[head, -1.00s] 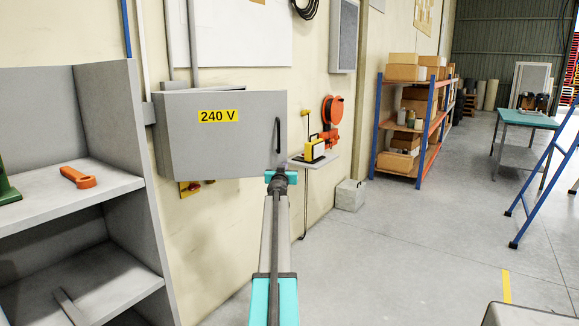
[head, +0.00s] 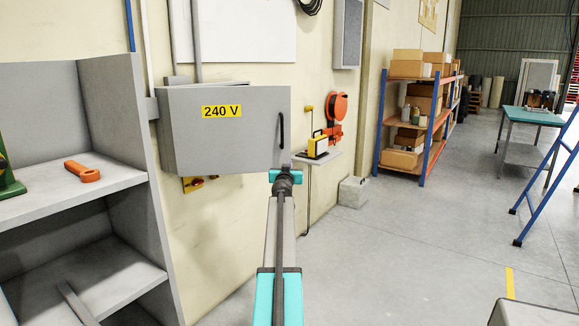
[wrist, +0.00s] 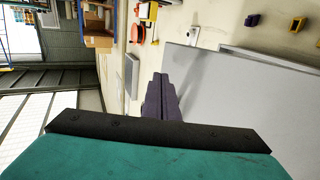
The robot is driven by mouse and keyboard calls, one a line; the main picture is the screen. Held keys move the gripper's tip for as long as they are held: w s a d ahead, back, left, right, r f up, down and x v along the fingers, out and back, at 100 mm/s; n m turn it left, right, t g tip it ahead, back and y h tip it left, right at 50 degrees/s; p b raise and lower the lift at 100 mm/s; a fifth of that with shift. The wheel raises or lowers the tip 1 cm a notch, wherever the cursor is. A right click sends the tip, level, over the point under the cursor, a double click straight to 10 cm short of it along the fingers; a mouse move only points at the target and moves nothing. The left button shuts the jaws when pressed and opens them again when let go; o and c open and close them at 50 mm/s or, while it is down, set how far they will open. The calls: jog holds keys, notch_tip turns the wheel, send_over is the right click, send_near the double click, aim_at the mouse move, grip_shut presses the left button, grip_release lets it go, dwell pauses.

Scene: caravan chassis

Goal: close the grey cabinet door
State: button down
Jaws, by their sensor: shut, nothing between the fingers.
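The grey cabinet door (head: 225,135) carries a yellow 240 V label and a black upright handle (head: 281,130) near its right edge. It stands ajar, with part of the cabinet body (head: 178,80) showing above and behind it on the wall. In the wrist view the door (wrist: 215,95) is a large grey panel right of the fingers, with a gap to the cabinet behind. My gripper (head: 285,176) is at the door's lower right corner in the head view. Its dark fingers (wrist: 160,82) are shut and empty beside the door's edge. I cannot tell whether they touch it.
A grey shelf unit (head: 120,165) with an orange tool (head: 82,171) stands at the left. Right of the cabinet, a small wall shelf (head: 322,157) holds a yellow device, with a grey block (head: 352,191) on the floor.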

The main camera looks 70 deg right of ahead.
jog(key=s+a, duration=0.5)
jog(key=a, duration=0.3)
jog(key=shift+s, duration=0.2)
jog(key=shift+w+a+f, duration=0.1)
jog(key=shift+a, duration=0.05)
dwell(0.4)
